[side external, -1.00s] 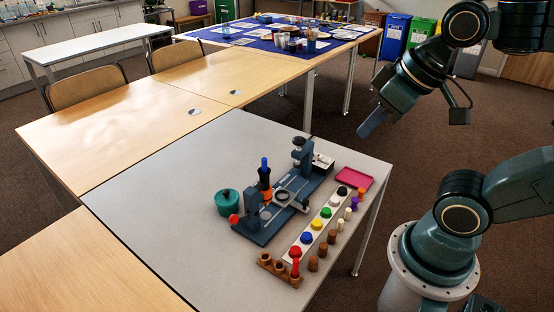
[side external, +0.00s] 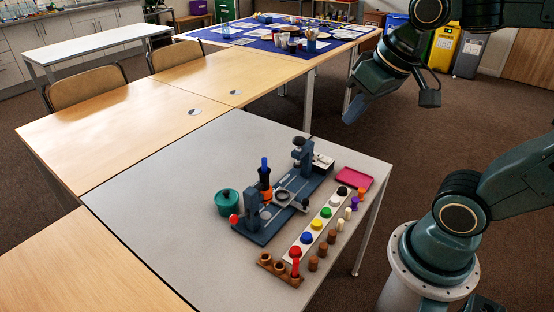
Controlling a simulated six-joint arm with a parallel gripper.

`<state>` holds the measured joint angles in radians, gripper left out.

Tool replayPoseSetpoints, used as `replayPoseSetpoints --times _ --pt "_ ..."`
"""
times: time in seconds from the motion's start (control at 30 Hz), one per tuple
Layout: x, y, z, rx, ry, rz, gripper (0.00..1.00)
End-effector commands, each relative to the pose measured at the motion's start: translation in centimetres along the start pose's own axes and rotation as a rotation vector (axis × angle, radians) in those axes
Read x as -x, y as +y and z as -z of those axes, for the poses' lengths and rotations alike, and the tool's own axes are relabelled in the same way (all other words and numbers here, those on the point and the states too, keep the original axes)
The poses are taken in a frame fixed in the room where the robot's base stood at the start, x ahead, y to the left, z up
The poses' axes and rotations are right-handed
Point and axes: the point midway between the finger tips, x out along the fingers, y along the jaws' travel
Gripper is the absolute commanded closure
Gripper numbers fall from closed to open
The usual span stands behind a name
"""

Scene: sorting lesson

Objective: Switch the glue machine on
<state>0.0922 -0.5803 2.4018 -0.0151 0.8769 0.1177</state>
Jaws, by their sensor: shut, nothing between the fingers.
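The machine I take for the glue machine is a blue-grey bench device (side external: 262,232) on the grey table. It has a flat base, an upright at each end and a ring-shaped part in the middle. A red knob (side external: 234,219) sticks out at its near left end. A small pale box with dark details (side external: 322,162) sits at its far right end; I cannot make out a switch or its position. My gripper (side external: 352,114) is shut and empty, in the air beyond the table's far right edge, well apart from the machine.
A black-and-orange bottle with a blue top (side external: 265,178) stands at the machine. A green pot (side external: 228,203) is left of it. A white strip of coloured caps (side external: 299,247), several pegs, a brown rack (side external: 266,262) and a pink tray (side external: 354,178) lie right. The table's left is clear.

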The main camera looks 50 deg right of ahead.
Motion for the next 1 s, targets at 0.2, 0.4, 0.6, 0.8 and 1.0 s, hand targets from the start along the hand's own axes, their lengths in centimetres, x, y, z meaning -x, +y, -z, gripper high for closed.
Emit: replayPoseSetpoints --times 0.2,0.4,0.6,0.8,1.0 --pt "-1.4 1.3 3.1 -0.144 -0.036 -0.027 1.00" --pt "-3.0 2.8 5.8 -0.274 -0.063 -0.050 1.00" --pt "-5.0 4.7 8.1 -0.407 -0.088 -0.073 1.00" --pt "-7.2 7.0 10.2 -0.538 -0.113 -0.095 1.00" --pt "-9.8 9.6 11.9 -0.672 -0.136 -0.119 1.00"
